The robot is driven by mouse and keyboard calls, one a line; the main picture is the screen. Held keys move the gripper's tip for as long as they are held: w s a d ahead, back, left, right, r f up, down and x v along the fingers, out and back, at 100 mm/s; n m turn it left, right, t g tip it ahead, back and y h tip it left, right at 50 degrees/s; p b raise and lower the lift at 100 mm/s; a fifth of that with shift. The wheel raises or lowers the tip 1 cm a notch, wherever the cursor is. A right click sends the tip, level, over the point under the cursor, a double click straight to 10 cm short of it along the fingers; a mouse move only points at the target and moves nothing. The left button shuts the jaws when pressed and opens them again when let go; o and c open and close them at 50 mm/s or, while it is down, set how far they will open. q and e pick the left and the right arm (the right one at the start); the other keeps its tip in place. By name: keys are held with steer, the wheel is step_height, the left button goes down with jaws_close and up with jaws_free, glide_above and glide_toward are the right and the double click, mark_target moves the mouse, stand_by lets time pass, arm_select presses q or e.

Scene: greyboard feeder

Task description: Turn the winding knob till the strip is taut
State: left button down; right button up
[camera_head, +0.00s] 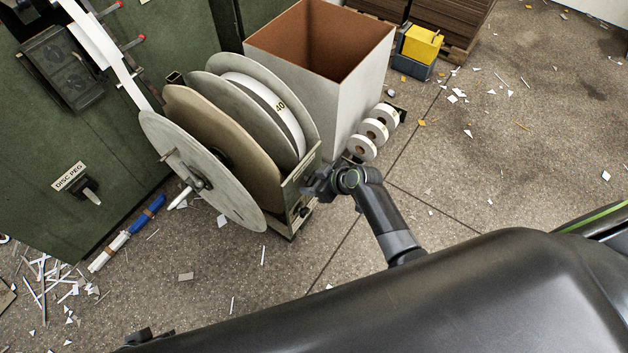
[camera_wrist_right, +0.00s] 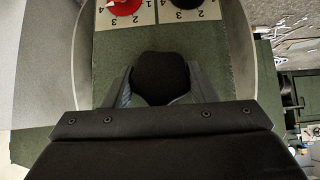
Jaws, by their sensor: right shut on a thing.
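In the head view my right gripper (camera_head: 318,184) is at the near right end of the reel stand (camera_head: 297,196). In the right wrist view a dark round knob (camera_wrist_right: 160,76) sits between its fingers, and the gripper is shut on it. The knob is hidden by the gripper in the head view. A white strip (camera_head: 108,52) runs from the green machine down to the reels and looks straight there; its lower end is hidden behind the grey disc (camera_head: 200,170). My left gripper is not in view.
A red dial knob (camera_wrist_right: 124,5) and a black one (camera_wrist_right: 184,3) are beyond the held knob. An open bin (camera_head: 370,85) and small white rolls (camera_head: 361,148) stand behind the gripper. A disc peg (camera_head: 88,190) is on the green machine. Scraps litter the floor.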

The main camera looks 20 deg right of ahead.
steer(key=o, duration=1)
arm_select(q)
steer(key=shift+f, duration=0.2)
arm_select(e)
steer(key=shift+s+d+r, duration=0.1)
arm_select(q)
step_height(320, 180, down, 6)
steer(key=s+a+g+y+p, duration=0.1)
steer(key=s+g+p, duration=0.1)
steer(key=p, duration=0.3)
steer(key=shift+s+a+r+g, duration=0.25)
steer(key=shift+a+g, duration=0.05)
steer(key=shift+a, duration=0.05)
arm_select(e)
steer(key=shift+v, duration=8.55)
steer(key=shift+d, duration=0.2)
